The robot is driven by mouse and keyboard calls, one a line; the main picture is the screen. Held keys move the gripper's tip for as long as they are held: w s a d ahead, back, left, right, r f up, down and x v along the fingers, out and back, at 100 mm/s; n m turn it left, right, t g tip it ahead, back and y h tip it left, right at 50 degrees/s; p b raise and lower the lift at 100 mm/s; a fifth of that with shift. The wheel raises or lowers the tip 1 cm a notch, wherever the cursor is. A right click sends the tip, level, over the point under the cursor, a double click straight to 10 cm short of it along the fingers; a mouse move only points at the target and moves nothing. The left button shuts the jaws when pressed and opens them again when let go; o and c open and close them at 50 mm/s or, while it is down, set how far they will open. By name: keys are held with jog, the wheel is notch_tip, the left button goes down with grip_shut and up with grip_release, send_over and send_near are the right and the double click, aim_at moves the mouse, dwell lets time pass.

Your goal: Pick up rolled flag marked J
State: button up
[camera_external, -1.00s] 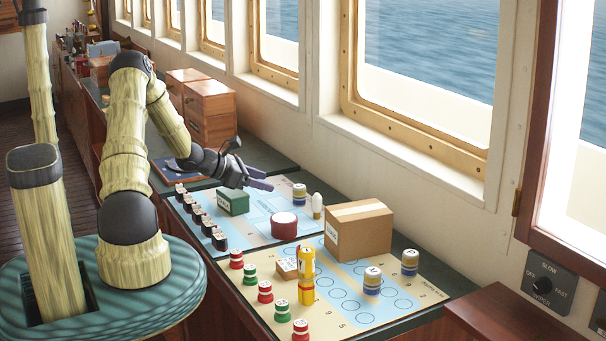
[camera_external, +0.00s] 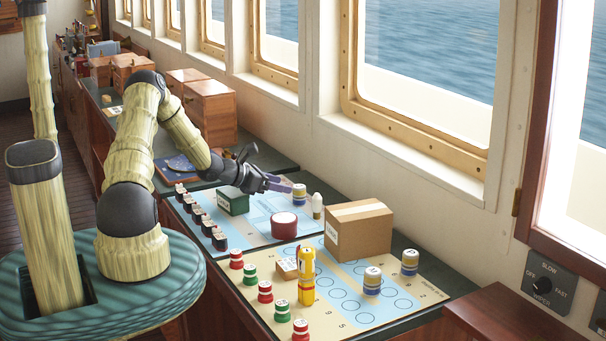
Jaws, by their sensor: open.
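Three rolled flags with blue, white and tan bands stand upright on the chart boards. One rolled flag (camera_external: 299,196) is at the back of the far board. A second rolled flag (camera_external: 372,281) and a third rolled flag (camera_external: 410,262) stand on the near board. Their letters are too small to read, so I cannot tell which is J. My gripper (camera_external: 282,186) is open, low over the far board, with its fingers pointing right at the first flag, close beside it. I cannot tell whether the fingers touch or straddle it.
A white peg-like piece (camera_external: 317,205) stands just right of the far flag. A dark red round tin (camera_external: 284,225) and a green box (camera_external: 233,201) are near my gripper. Windows line the right.

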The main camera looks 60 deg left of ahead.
aim_at(294, 187)
jog(key=shift+p+x, duration=0.3)
jog(key=shift+x, duration=1.55)
jog(key=p+x, duration=0.1)
jog(key=x, duration=0.5)
jog(key=shift+p, duration=0.3)
jog(key=shift+s, duration=0.1)
jog(key=c, duration=1.1)
